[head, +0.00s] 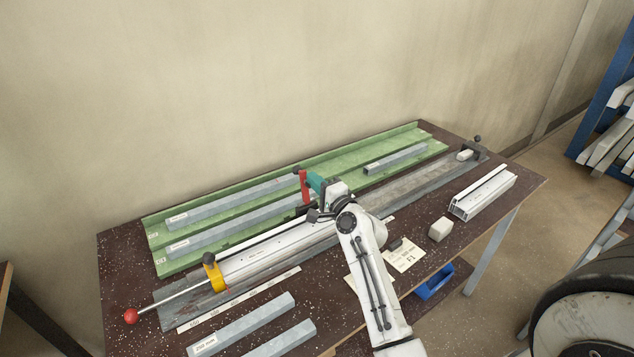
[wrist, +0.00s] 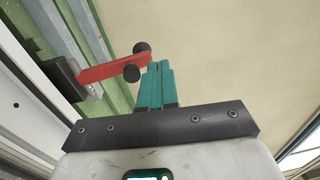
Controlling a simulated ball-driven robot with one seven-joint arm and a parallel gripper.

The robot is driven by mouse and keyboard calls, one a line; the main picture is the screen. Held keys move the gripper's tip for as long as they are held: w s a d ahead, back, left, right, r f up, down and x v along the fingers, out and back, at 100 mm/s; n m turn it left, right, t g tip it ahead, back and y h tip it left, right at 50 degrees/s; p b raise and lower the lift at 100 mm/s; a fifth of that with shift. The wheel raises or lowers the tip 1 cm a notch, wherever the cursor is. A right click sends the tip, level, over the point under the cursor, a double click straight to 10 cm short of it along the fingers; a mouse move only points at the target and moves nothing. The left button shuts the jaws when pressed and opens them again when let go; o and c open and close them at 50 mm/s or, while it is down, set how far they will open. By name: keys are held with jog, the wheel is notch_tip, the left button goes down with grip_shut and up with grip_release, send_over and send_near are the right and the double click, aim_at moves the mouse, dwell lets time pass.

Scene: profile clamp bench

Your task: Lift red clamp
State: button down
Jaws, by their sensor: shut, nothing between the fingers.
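The red clamp (head: 304,187) stands upright at the middle of the long white profile (head: 270,258), at its far side. In the wrist view its red lever (wrist: 103,69) rises from a dark block at the left and ends between two black knobs (wrist: 131,73). My gripper (head: 315,182) has teal fingers, which are shut and empty. In the wrist view the fingertips (wrist: 159,64) are just right of the knobs. I cannot tell whether they touch. My gripper and arm hide part of the clamp's base in the head view.
A green tray (head: 162,264) with grey bars lies behind. A white block (head: 440,229) and a short profile (head: 483,193) are at right. Grey bars (head: 240,323) lie in front.

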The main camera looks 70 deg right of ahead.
jog(key=s+a+r+b, duration=0.1)
jog(key=s+a, duration=0.4)
jog(key=s, duration=0.4)
jog(key=shift+a+r, duration=0.2)
jog(key=shift+r, duration=0.2)
jog(key=shift+w, duration=0.1)
